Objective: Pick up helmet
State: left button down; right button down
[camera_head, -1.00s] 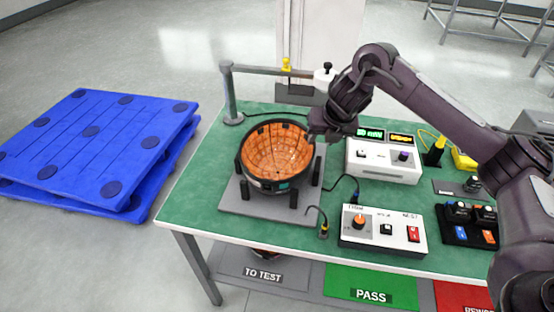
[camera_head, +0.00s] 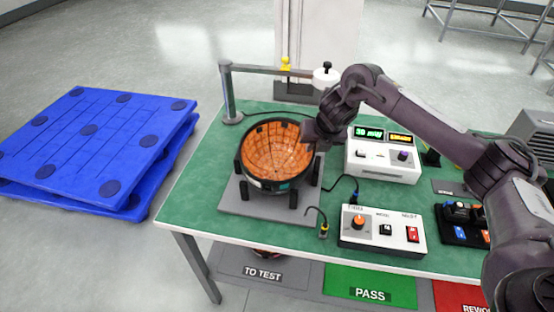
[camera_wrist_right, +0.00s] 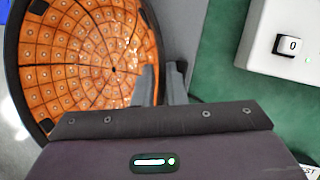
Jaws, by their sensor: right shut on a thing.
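The helmet (camera_head: 275,152) is an upturned dark shell with an orange, tiled lining. It sits between the posts of a grey stand plate (camera_head: 240,205) on the green table. My right gripper (camera_head: 316,142) is at the helmet's right rim. In the right wrist view, the orange inside of the helmet (camera_wrist_right: 95,50) fills the upper left, and my right gripper's fingers (camera_wrist_right: 160,85) are shut across its rim, one inside and one outside. My left gripper is in neither view.
A white instrument with a green display (camera_head: 383,160) and a white control box (camera_head: 382,232) stand right of the helmet. A grey post with a horizontal arm (camera_head: 229,95) stands behind it. Blue pallets (camera_head: 90,150) lie left of the table. A shelf below has a green PASS area (camera_head: 370,286).

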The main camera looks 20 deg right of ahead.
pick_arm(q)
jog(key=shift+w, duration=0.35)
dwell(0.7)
pick_arm(e)
jog(key=shift+r, duration=0.2)
